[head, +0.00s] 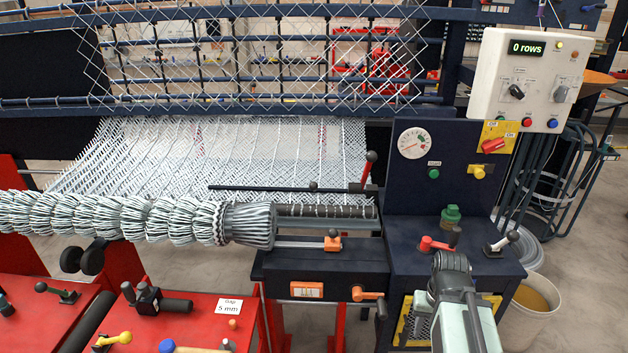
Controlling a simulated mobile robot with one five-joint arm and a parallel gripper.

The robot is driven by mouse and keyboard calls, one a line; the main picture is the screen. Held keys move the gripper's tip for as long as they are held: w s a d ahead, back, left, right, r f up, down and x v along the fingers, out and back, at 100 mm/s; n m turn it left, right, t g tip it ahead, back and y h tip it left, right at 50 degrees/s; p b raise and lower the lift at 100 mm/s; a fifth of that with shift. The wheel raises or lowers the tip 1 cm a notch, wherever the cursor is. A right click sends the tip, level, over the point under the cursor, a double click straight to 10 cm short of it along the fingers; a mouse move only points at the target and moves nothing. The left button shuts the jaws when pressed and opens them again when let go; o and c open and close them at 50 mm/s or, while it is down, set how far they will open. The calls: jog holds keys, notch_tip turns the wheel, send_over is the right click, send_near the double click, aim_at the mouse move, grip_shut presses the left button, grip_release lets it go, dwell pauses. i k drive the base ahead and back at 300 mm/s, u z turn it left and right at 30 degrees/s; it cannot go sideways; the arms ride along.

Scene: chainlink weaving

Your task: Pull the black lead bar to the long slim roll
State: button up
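A thin black bar (265,188) with a small dark knob lies across the front of the woven mesh, its right end near a red-handled lever (369,170); it looks like the lead bar. Just below it is a slim dark roll (335,212), partly hidden on the left by a thick roll of bundled wire (130,217). A narrow gap shows between bar and slim roll. My arm's end (451,264) is at the lower right, in front of the dark blue cabinet, well away from the bar. Its fingers cannot be made out, and nothing held is visible.
A dark blue housing (325,266) with orange knobs stands below the slim roll. A white control box (528,80) reading "0 rows" hangs at upper right. Levers (437,243) stand on the cabinet top near my arm. Red benches (190,317) fill the lower left.

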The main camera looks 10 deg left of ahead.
aim_at(313, 186)
jog(key=u, duration=3.9)
jog(key=k, duration=1.8)
jog(key=z, duration=1.55)
jog(key=i, duration=1.7)
jog(key=u, duration=0.1)
